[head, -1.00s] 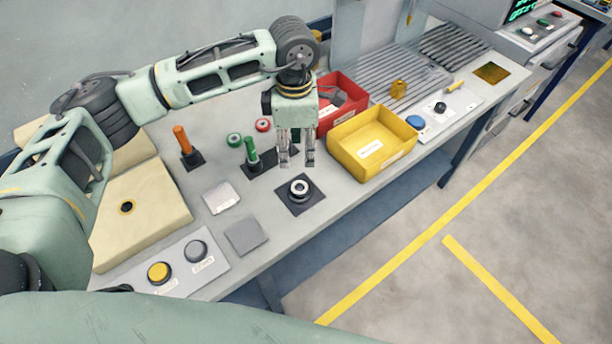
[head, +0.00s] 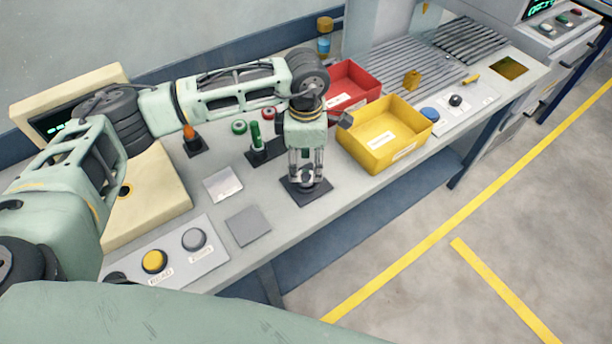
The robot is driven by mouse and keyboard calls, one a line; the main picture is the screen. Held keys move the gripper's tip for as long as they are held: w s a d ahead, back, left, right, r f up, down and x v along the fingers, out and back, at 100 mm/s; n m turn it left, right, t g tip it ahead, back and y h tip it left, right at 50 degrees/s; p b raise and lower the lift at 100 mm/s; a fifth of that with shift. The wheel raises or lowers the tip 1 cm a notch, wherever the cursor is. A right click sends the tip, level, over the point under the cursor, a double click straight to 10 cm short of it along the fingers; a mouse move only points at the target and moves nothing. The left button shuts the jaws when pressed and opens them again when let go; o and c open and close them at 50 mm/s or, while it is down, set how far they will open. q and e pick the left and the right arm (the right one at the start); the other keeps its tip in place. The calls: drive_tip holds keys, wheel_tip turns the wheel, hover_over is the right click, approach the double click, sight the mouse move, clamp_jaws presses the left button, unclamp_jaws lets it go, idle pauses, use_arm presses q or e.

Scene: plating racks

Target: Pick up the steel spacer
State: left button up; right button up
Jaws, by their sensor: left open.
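The steel spacer (head: 307,181) is a small pale ring on a dark square pad (head: 294,197) near the front edge of the bench. It is partly hidden by my left gripper in the head view. My left gripper (head: 306,178) points straight down over the pad, with its two fingers apart, one on each side of the spacer. The fingers are open; I cannot tell whether either touches the ring. My right gripper is not in view.
A yellow bin (head: 407,150) stands close to the right of the gripper, with a red bin (head: 352,98) behind it. A green post (head: 256,137) and an orange post (head: 188,133) stand to the left. A grey square plate (head: 248,226) lies front left.

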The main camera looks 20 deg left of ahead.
sight(306, 171)
use_arm(q)
drive_tip(key=shift+d+f+p, duration=0.1)
drive_tip(key=shift+f+p, duration=0.5)
drive_tip(key=shift+f, duration=1.3)
drive_tip(key=shift+r, duration=0.1)
clamp_jaws()
